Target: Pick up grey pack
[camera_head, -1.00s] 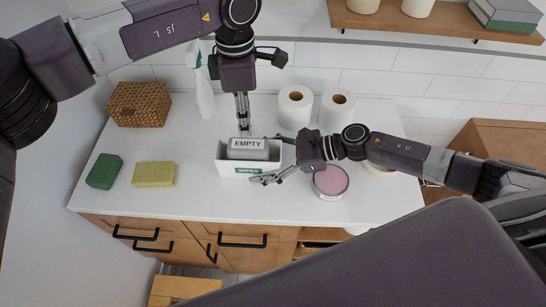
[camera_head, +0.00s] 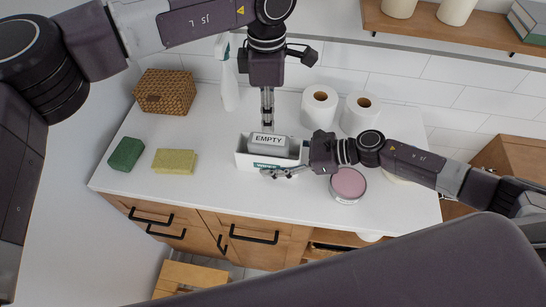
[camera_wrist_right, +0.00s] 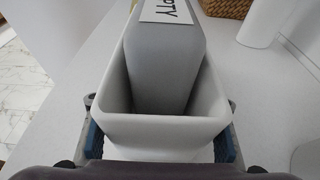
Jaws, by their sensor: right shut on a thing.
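The grey pack (camera_head: 264,149), with a white label reading EMPTY, stands inside an open white box (camera_head: 245,160) marked WIPES on the counter. Its top shows above the rim. My left gripper (camera_head: 267,125) points down at the pack's top from behind; its fingers are seen edge-on, so their opening is unclear. My right gripper (camera_head: 283,172) is shut on the right end of the white box. In the right wrist view, its fingers flank the white box (camera_wrist_right: 162,130), and the grey pack (camera_wrist_right: 165,70) sits inside, clear of these fingers.
A pink-topped round tin (camera_head: 348,184) stands close to my right gripper. Two paper rolls (camera_head: 340,108) stand behind. A spray bottle (camera_head: 229,88), wicker basket (camera_head: 165,92), green sponge (camera_head: 126,154) and yellow sponge (camera_head: 174,161) are left. The front left counter is clear.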

